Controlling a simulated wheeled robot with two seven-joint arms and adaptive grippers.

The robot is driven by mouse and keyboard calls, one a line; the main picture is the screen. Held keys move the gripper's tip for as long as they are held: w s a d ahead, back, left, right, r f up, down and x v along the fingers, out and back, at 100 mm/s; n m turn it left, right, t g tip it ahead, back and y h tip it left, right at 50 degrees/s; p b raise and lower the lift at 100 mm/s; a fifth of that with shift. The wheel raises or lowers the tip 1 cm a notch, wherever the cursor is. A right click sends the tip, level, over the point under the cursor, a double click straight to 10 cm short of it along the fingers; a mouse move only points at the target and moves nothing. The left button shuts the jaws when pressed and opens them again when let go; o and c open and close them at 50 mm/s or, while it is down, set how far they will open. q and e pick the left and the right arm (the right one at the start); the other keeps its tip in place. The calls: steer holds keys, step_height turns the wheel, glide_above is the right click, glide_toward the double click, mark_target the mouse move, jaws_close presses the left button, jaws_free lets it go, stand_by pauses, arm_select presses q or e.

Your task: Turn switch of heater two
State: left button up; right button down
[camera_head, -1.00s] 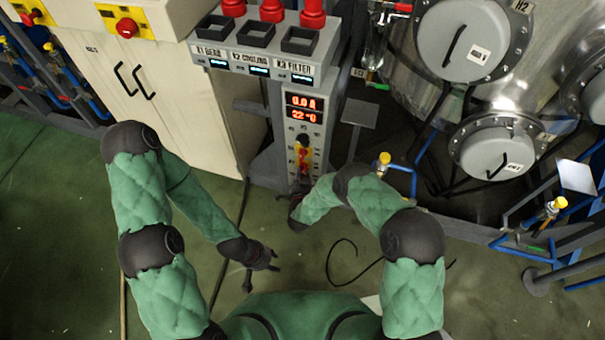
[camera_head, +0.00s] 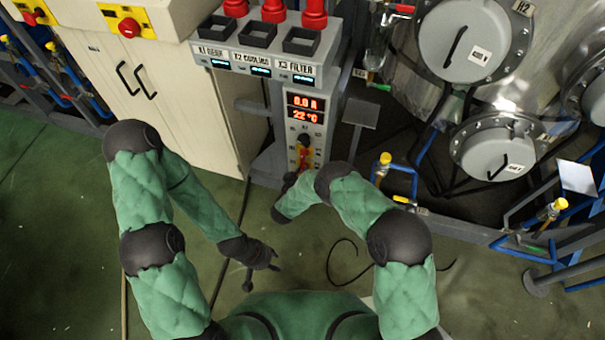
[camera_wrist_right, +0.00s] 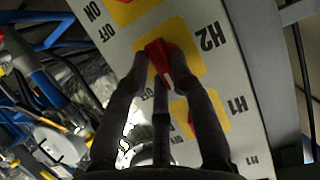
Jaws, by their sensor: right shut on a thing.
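The heater panel (camera_head: 306,122) is the front of a grey column with red displays and small switches on yellow plates. In the right wrist view the panel appears turned over, and the heater two switch (camera_wrist_right: 168,58) is a red knob on a yellow plate beside the H2 label (camera_wrist_right: 207,38). My right gripper (camera_wrist_right: 158,64) is shut on this knob, one finger on each side. In the head view my right gripper (camera_head: 292,178) is small and dark at the lower panel. My left gripper (camera_head: 262,278) is open and empty above the floor.
The H1 switch plate (camera_wrist_right: 208,113) lies close to my right fingers, its knob partly hidden by one finger. A small grey shelf (camera_head: 359,113) juts out right of the column. A white cabinet (camera_head: 175,95) stands left. Blue pipes (camera_head: 400,172) stand right. Floor around my left gripper is clear.

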stand_by(0.5)
steer(key=c, duration=1.1)
jaws_free()
steer(key=shift+o, duration=0.2)
steer(key=v, duration=0.7)
steer(key=shift+s, duration=0.25)
